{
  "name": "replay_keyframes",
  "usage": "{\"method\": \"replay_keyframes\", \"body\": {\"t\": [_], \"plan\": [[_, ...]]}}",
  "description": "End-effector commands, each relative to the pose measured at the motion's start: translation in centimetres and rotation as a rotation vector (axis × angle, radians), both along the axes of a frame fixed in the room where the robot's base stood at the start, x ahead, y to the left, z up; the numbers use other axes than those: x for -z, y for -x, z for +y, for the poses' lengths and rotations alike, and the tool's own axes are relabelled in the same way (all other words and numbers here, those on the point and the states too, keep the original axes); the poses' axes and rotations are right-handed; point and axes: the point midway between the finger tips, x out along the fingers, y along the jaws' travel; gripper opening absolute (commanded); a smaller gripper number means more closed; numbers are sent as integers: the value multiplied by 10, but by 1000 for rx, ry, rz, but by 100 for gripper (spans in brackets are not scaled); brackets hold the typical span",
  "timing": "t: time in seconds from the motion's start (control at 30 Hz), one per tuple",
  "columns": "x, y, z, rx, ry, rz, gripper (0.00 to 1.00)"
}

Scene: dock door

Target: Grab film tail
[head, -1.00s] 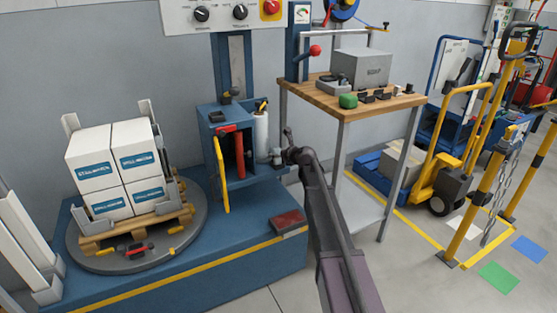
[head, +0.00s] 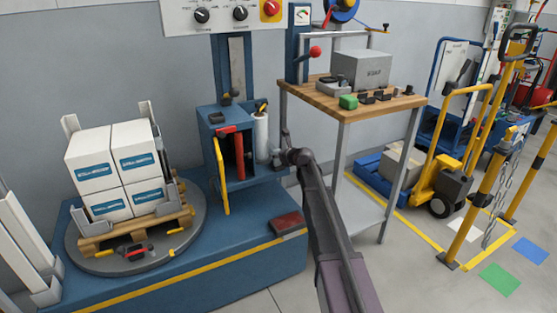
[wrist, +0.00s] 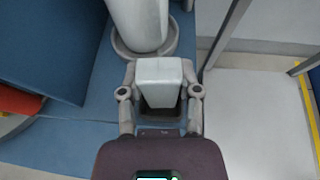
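The film roll is a white upright cylinder (head: 261,133) beside the blue wrapper carriage (head: 213,140); in the wrist view the roll (wrist: 140,22) stands on a round grey plate. The film tail (wrist: 160,80) is a pale, blocky piece just below the roll in the wrist view. My gripper (wrist: 160,72) has a finger against each side of it and appears shut on it. In the head view my gripper (head: 279,157) is small and beside the roll's lower end, and the fingertips are hard to make out.
White boxes (head: 115,170) sit on a pallet on the round turntable (head: 85,263) at left. A wood-topped bench (head: 330,103) stands close right of my gripper, its legs near my arm. A yellow bar (head: 222,175) hangs at the carriage front.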

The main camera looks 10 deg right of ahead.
Motion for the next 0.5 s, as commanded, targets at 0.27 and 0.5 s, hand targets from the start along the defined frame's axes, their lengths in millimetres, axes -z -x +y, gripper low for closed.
{"method": "replay_keyframes", "body": {"t": [0.27, 0.5], "plan": [[0, 0, 0, 0, 0, 0, 11], [-2, 0, 0, 0, 0, 0, 11]]}}
